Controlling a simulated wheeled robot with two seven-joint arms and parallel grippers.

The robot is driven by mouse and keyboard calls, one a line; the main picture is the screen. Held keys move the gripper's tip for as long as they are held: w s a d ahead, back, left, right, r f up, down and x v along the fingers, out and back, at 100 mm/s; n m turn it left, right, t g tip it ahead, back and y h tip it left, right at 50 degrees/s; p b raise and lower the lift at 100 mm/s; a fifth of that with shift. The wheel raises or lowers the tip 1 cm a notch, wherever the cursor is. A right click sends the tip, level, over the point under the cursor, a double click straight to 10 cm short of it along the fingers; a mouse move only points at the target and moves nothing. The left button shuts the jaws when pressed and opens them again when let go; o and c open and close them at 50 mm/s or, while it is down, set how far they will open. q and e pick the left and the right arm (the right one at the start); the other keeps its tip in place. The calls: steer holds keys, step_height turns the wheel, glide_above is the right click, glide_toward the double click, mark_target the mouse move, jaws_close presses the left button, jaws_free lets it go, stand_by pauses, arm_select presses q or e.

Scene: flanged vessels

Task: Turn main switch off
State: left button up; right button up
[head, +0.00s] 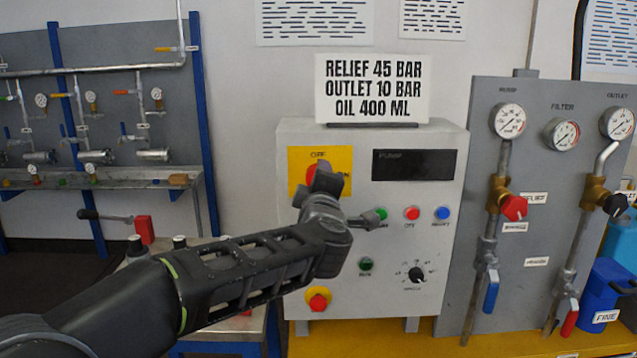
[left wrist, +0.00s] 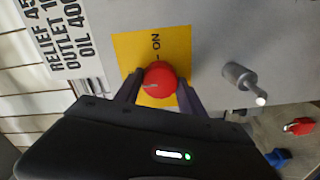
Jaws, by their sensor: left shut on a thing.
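The main switch is a red rotary knob (head: 312,173) on a yellow plate (head: 341,158) marked OFF at the top and ON at the right, on the grey control box (head: 290,220). My left gripper (head: 325,182) is at the knob and hides much of it in the head view. In the left wrist view the red knob (left wrist: 160,78) sits between the two fingers of my left gripper (left wrist: 160,86), which is shut on it. A small pale mark shows on the knob; I cannot tell its setting for sure. My right gripper is in neither view.
The box carries a dark display (head: 413,164), several coloured buttons, a black dial (head: 416,275) and a red knob on yellow (head: 319,299). A sign (head: 372,88) stands on top. A grey gauge panel (head: 560,190) with valves is at the right.

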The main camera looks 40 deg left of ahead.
arm_select(q)
steer(key=o, duration=1.4)
steer(key=shift+c, duration=0.2)
steer(key=v, duration=0.7)
steer(key=shift+s+d, duration=0.25)
steer(key=shift+s, duration=0.05)
